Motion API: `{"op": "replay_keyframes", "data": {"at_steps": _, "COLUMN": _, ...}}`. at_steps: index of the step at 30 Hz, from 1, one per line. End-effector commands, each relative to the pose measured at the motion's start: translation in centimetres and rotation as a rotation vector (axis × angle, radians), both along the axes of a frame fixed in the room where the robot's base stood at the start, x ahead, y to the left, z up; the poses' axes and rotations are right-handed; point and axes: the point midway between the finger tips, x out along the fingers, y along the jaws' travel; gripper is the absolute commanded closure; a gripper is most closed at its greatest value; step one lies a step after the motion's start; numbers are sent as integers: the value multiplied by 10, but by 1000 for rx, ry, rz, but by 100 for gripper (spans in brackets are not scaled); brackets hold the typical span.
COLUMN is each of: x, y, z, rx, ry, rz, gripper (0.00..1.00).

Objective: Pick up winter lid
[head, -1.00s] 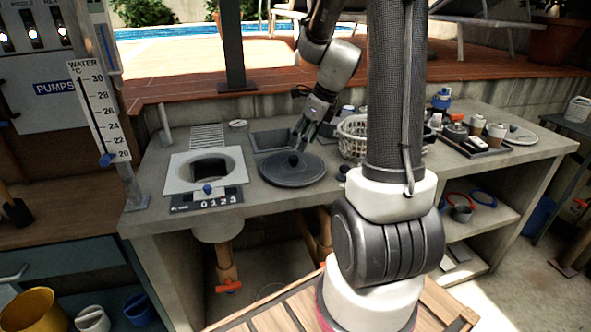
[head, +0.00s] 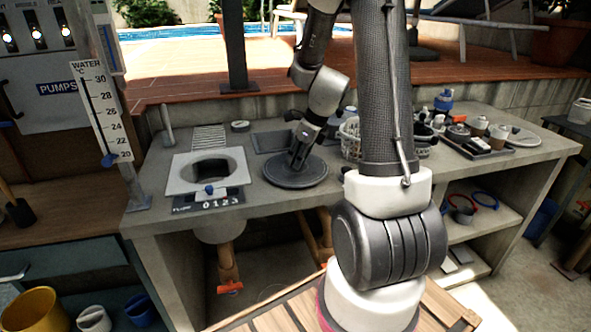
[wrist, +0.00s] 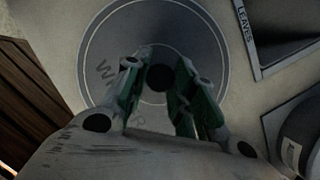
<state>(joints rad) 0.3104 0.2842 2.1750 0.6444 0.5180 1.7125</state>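The winter lid (head: 277,176) is a dark grey round disc lying flat on the counter; it also fills the middle of the wrist view (wrist: 106,40), with faint letters on its face. Its dark round knob (wrist: 160,78) shows at the centre between my two fingers. My gripper (head: 299,160) points down over the lid and hides the knob in the head view. In the wrist view my gripper (wrist: 164,62) is open, with a green-sided finger on each side of the knob. I cannot tell whether the fingers touch it.
The counter (head: 150,190) has a pale square frame with a round opening (head: 182,184) left of the lid. A recess marked LEAVES (wrist: 285,28) lies behind the lid. A white basket (head: 349,140) and a tray of small items (head: 490,152) stand to the right.

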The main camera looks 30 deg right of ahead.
Motion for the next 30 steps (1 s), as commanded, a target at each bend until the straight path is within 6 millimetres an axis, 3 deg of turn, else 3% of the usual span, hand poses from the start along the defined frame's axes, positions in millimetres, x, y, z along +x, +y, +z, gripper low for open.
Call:
{"op": "replay_keyframes", "data": {"at_steps": 11, "x": 1, "y": 0, "z": 7, "rx": -2, "ry": -4, "rz": 1, "gripper": 100}}
{"op": "replay_keyframes", "data": {"at_steps": 22, "x": 1, "y": 0, "z": 78, "rx": -2, "ry": -5, "rz": 2, "gripper": 100}}
{"op": "replay_keyframes", "data": {"at_steps": 30, "x": 0, "y": 0, "z": 101, "rx": 1, "ry": -1, "rz": 0, "gripper": 100}}
